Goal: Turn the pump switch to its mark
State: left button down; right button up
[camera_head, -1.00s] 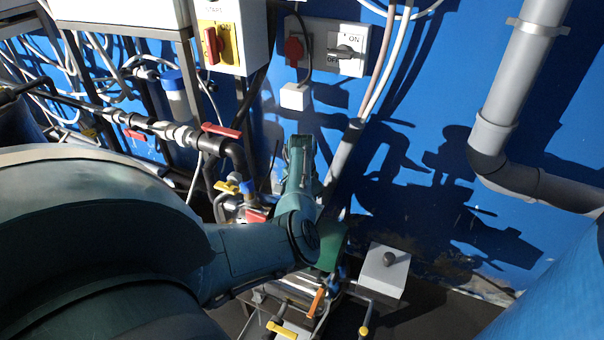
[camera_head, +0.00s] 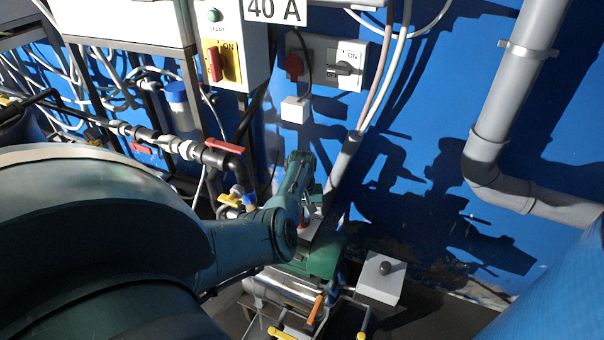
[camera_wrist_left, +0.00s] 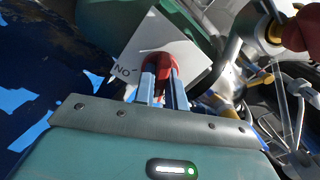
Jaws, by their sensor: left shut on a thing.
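The pump switch is a red knob (camera_wrist_left: 158,62) on a tilted white plate (camera_wrist_left: 182,50) in the left wrist view. The letters "ON" show on the plate's left corner, turned in the picture. My left gripper (camera_wrist_left: 163,80) has its two pale fingers around the knob and is shut on it. The fingers hide part of the knob, and I cannot make out its mark. In the head view the red knob (camera_head: 304,226) and part of the plate show low at the centre, beside my left arm, which hides much of the gripper. My right gripper is not in view.
A yellow panel with a red switch (camera_head: 214,61) and a grey ON switch (camera_head: 345,68) are on the blue wall. A white box with a dark knob (camera_head: 383,278) stands right of the pump.

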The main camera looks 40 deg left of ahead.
pick_arm(q)
jog(key=shift+n, duration=1.9)
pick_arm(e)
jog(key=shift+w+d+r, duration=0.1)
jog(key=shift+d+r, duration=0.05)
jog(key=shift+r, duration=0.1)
pick_arm(q)
jog(key=shift+a, duration=0.1)
jog(key=c, duration=1.4)
grip_release()
jog(key=shift+c, duration=0.2)
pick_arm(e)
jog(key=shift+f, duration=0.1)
pick_arm(q)
jog(key=shift+r+p, duration=0.1)
jog(key=shift+p, duration=0.2)
jog(key=shift+r, duration=0.35)
notch_tip(320, 180, up, 12)
jog(key=p, duration=0.2)
jog(key=shift+r+p, duration=0.2)
jog(key=shift+p, duration=0.2)
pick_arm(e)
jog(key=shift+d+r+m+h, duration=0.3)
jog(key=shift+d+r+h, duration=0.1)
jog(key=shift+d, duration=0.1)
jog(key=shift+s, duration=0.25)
